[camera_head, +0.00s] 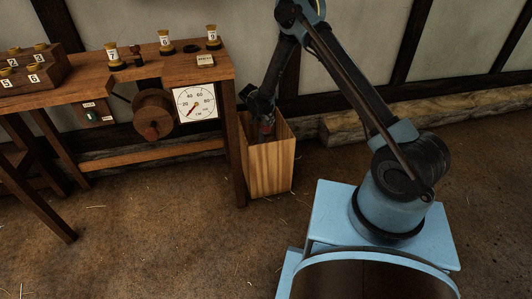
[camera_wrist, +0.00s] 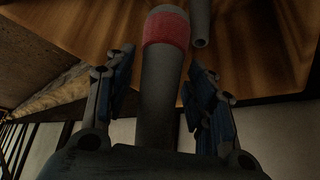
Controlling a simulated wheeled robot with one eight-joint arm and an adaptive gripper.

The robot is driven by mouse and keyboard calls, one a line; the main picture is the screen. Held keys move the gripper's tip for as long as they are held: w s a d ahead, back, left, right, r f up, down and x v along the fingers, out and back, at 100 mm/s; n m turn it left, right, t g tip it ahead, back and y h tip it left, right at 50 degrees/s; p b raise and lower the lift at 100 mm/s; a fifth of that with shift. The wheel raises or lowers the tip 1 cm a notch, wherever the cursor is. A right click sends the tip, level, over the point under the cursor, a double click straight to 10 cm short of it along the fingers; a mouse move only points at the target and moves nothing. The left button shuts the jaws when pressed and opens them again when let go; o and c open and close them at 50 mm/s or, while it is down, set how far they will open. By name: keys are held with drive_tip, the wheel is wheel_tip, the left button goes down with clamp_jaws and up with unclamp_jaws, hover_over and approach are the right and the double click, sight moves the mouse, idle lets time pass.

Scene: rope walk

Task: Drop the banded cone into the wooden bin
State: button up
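The wooden bin (camera_head: 270,168) stands open-topped on the floor at the right end of the bench. My gripper (camera_head: 265,125) points down into its mouth. In the wrist view the grey cone with a red band (camera_wrist: 163,85) lies lengthwise between the fingers of my gripper (camera_wrist: 160,75), with the bin's wooden walls (camera_wrist: 105,30) beyond. The fingers are spread, and narrow gaps show on both sides of the cone. In the head view only a small reddish bit shows at the gripper; the bin's front wall hides what is below.
A grey rod-like thing (camera_wrist: 201,25) shows beside the cone in the wrist view. The wooden bench (camera_head: 150,75), with a dial (camera_head: 196,102) and several numbered bobbins, stands left of the bin. A timber beam (camera_head: 440,108) lies along the wall. The floor in front is clear.

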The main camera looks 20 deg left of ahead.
drive_tip(key=shift+r, duration=0.1)
idle(0.3)
drive_tip(key=v, duration=0.7)
drive_tip(key=shift+r, duration=0.1)
